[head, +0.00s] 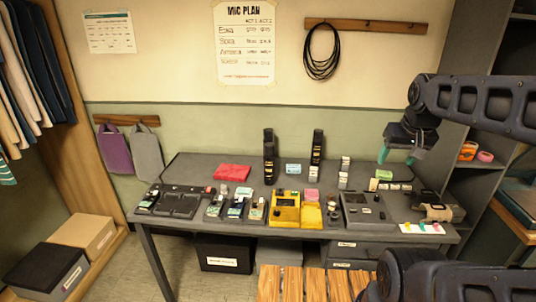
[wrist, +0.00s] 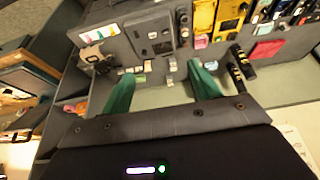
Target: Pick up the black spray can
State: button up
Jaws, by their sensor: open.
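Tall black cans with small pale labels stand upright on the grey table. One (head: 317,147) is at the table's back middle. To its left is another black can shape (head: 270,170), with a similar dark top right behind it. I cannot tell which of them is the spray can. In the wrist view, black cans (wrist: 241,62) show right of the fingers. My gripper (head: 401,156) is open and empty, raised above the table's right side, apart from the cans. Its two teal fingers also show in the wrist view (wrist: 162,73).
The table (head: 185,168) is crowded with pedals, a yellow box (head: 286,208), a grey device (head: 366,210) and small blocks. A red cloth (head: 232,172) lies left of the cans. A shelf (head: 470,120) stands at the right. Slatted wood (head: 305,283) is in front.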

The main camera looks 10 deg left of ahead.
jog(key=shift+o, duration=0.8)
